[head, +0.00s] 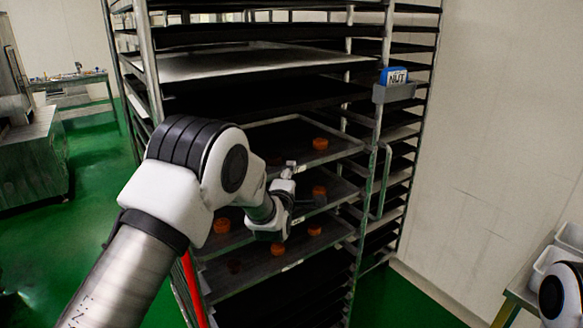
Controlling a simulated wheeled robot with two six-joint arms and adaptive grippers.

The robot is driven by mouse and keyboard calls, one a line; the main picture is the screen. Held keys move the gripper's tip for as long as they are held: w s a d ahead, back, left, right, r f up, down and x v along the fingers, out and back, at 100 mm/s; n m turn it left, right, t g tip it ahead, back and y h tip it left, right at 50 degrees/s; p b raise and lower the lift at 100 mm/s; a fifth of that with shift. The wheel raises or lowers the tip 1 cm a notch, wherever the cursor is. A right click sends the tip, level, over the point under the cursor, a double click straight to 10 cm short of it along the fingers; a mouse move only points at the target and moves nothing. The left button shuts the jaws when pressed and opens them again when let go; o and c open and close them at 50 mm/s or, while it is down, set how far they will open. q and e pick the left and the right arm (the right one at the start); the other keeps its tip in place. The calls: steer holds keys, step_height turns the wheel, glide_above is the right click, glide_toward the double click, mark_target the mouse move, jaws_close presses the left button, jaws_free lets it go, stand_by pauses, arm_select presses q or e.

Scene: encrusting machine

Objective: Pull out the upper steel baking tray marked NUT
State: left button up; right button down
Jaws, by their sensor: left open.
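A tall steel rack (150,60) holds stacked baking trays. A blue-and-white sign reading NUT (396,76) sits in a grey holder on the rack's front right post. Below sign height, an upper tray (285,138) carries an orange round piece (320,143). Trays beneath it (338,190) (335,240) carry several more orange pieces. My left gripper (300,199) is open and empty-looking, in front of these trays. The arm hides part of their left side; whether the fingers touch a rim cannot be told. My right gripper is out of view.
A vertical handle (383,180) stands out from the rack's right post. A red bar (194,290) runs by its lower left. Pale bins (553,258) stand on a table at the right. Green floor (95,190) is clear at the left.

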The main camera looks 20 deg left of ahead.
arm_select(q)
steer(key=shift+w+d+r, duration=0.15)
steer(key=shift+w+r, duration=0.2)
steer(key=shift+w, duration=0.2)
steer(key=shift+w+f, duration=0.15)
jaws_close()
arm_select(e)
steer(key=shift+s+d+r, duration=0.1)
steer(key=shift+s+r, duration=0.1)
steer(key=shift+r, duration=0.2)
arm_select(q)
steer(key=shift+f, duration=0.1)
